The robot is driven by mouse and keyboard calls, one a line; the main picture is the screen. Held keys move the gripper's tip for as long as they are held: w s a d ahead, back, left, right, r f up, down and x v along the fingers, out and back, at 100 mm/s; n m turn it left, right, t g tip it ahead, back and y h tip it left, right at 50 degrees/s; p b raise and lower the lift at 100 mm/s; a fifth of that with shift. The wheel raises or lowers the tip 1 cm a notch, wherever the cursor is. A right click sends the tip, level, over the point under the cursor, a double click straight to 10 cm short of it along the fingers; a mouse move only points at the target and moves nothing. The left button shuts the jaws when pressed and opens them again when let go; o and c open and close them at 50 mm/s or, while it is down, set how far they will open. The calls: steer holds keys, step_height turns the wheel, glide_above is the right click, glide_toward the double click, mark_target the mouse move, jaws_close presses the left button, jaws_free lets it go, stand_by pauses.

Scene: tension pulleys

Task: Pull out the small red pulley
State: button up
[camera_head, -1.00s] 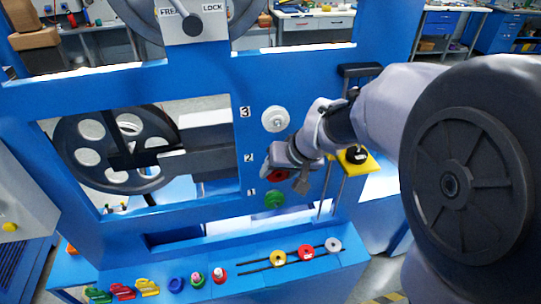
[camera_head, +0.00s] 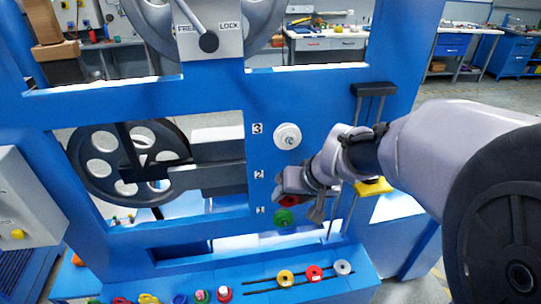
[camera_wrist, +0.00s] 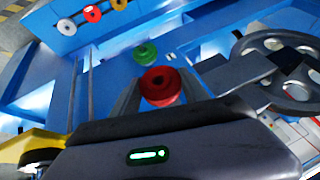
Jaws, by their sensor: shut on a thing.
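The small red pulley (camera_head: 287,201) is at the place marked 2 on the blue panel, mostly hidden behind my gripper (camera_head: 284,196) in the head view. In the wrist view the red pulley (camera_wrist: 160,86) sits between the two fingers, and my gripper (camera_wrist: 158,94) is shut on it. I cannot tell whether the pulley is still seated on its peg or a little off it.
A green pulley (camera_head: 284,217) is just below at 1, and a white pulley (camera_head: 288,136) is above at 3. Yellow, red and white pulleys (camera_head: 313,273) sit on the slotted ledge. A yellow block (camera_head: 374,187) on rods stands to the right.

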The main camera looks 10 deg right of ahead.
steer(key=shift+s, duration=0.65)
steer(key=s+b, duration=0.1)
steer(key=s, duration=0.3)
